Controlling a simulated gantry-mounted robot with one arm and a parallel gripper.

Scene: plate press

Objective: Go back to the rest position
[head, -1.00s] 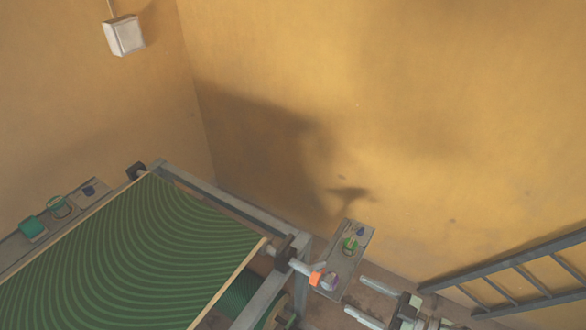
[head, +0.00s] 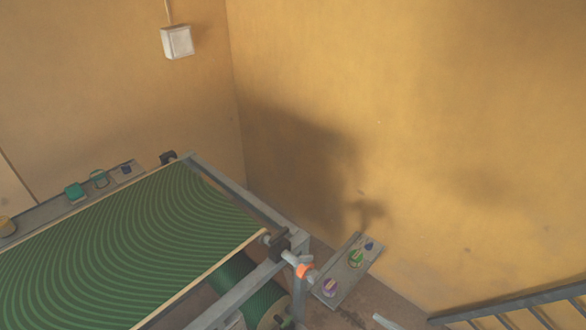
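I cannot make out my gripper in the head view. A small pale tip (head: 384,321) shows at the bottom edge, right of centre. Too little of it shows to tell what it belongs to. The plate press stands at the lower left, with a green ridged bed (head: 130,240) and a grey metal frame (head: 235,195). A pale handle piece with an orange ring (head: 304,271) sits at its right corner. No held object is in view.
A narrow grey shelf (head: 337,283) with small coloured items stands right of the press. Another shelf (head: 48,212) with several items runs behind the press at left. A dark ladder-like rail (head: 510,307) is at the lower right. A white box (head: 177,41) hangs on the wall.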

